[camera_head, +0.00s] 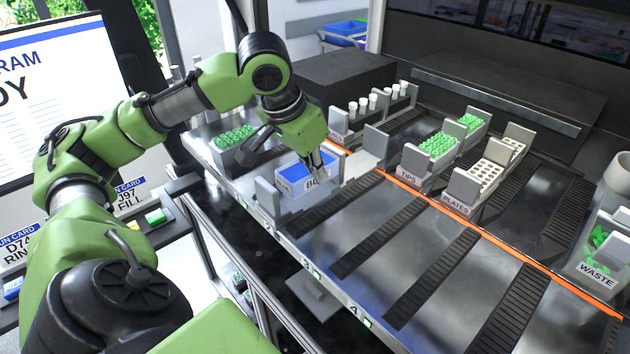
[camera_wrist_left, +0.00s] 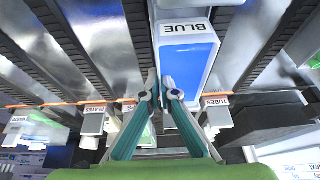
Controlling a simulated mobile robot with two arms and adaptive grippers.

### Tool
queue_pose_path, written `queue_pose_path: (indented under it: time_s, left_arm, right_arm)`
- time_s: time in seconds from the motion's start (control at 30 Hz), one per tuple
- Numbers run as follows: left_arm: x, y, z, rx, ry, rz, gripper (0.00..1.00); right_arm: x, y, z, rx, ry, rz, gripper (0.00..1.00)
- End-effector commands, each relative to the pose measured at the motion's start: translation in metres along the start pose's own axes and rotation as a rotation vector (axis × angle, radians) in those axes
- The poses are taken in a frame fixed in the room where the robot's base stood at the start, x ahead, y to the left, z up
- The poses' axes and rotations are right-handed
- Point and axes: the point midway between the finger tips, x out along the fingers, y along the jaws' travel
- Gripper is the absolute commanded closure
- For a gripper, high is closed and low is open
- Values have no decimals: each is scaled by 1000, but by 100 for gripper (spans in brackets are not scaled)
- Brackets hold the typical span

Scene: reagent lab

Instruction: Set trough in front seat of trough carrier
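The trough (camera_head: 317,184) is a white box with blue inside and a BLUE label; it also shows large in the left wrist view (camera_wrist_left: 193,69). My left gripper (camera_head: 318,168) points down at its right side. In the left wrist view the fingertips (camera_wrist_left: 161,84) are close together, one on each side of the trough's long wall, and look shut on it. The grey trough carrier (camera_head: 268,199) has upright end posts and stands at the left of the deck. The trough is at this carrier; whether its base touches a seat is hidden. My right gripper is not in view.
The tips carrier (camera_head: 410,175) and plates carrier (camera_head: 456,204) stand beyond the orange line (camera_head: 450,219). A waste bin (camera_head: 597,277) is at the right. The front deck lanes (camera_head: 425,262) are clear.

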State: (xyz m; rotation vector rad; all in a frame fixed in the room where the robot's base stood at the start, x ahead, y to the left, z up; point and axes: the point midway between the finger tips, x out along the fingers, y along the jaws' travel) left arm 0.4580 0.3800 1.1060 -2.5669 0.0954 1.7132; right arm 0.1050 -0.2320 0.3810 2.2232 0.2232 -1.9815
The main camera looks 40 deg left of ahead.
Motion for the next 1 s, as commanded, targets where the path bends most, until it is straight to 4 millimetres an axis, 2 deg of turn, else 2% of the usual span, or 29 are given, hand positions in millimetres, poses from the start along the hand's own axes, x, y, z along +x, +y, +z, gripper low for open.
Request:
queue_pose_path:
  time_s: [0.07,0.23,0.67,0.73,0.77,1.0]
  left_arm:
    - [10,-8,4,-2,-5,-4,100]
    - [32,-7,13,1,-4,-3,100]
    - [38,-6,15,1,-1,-1,100]
    - [38,-6,15,1,-1,0,83]
    - [38,-6,15,0,-1,0,79]
    - [38,-6,15,0,-2,0,79]
  right_arm:
    - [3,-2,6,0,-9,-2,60]
    - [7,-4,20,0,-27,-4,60]
    - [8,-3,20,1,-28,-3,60]
    - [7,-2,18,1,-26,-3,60]
    - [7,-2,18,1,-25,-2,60]
    - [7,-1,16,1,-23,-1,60]
